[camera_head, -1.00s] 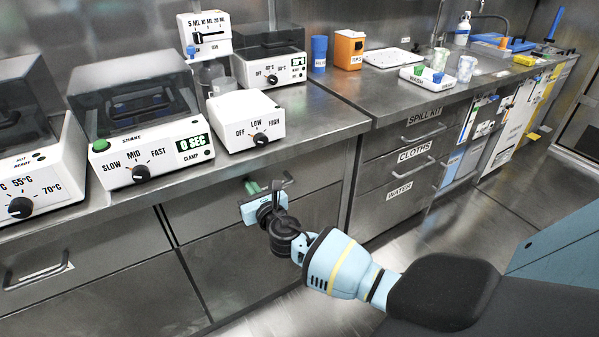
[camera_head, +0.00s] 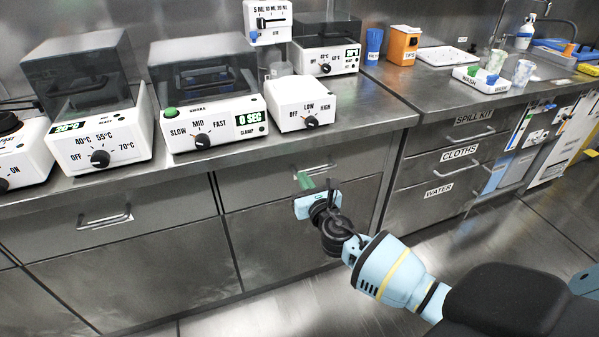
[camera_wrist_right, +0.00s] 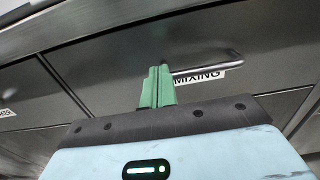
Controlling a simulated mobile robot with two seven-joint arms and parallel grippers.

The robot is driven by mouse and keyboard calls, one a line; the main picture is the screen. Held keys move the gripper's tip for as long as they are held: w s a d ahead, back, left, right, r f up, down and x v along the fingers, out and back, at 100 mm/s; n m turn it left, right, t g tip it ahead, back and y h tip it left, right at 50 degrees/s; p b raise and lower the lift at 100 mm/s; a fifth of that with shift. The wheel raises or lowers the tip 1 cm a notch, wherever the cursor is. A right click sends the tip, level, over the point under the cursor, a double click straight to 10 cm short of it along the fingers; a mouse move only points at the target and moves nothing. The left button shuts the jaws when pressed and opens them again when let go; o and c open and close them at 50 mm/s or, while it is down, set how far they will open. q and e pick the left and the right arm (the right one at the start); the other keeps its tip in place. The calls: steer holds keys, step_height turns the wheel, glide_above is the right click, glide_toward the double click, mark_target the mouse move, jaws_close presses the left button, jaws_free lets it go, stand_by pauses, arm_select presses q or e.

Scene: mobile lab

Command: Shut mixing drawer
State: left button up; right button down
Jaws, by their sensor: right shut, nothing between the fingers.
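The mixing drawer (camera_head: 250,182) is a steel drawer front under the counter, below the mixing devices. Its bar handle (camera_wrist_right: 215,66) and "MIXING" label (camera_wrist_right: 197,77) show in the right wrist view, the label partly covered by my fingers. The front looks about flush with its neighbours; I cannot tell whether a small gap is left. My right gripper (camera_head: 306,181) is at this drawer front, beside the handle. Its green fingers (camera_wrist_right: 158,86) are together with nothing between them. Whether they touch the front is unclear. My left gripper is not in view.
The counter above holds a shaker (camera_head: 207,112), a white dial box (camera_head: 302,103) and other devices. A closed drawer (camera_head: 100,218) lies to the left. Labelled drawers (camera_head: 447,170) stand to the right. The floor in front is clear.

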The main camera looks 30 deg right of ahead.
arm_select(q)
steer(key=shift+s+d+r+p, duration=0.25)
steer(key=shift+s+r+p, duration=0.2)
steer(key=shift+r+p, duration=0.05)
arm_select(e)
steer(key=v, duration=0.7)
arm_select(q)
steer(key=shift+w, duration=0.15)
arm_select(e)
steer(key=shift+s+d+f, duration=0.15)
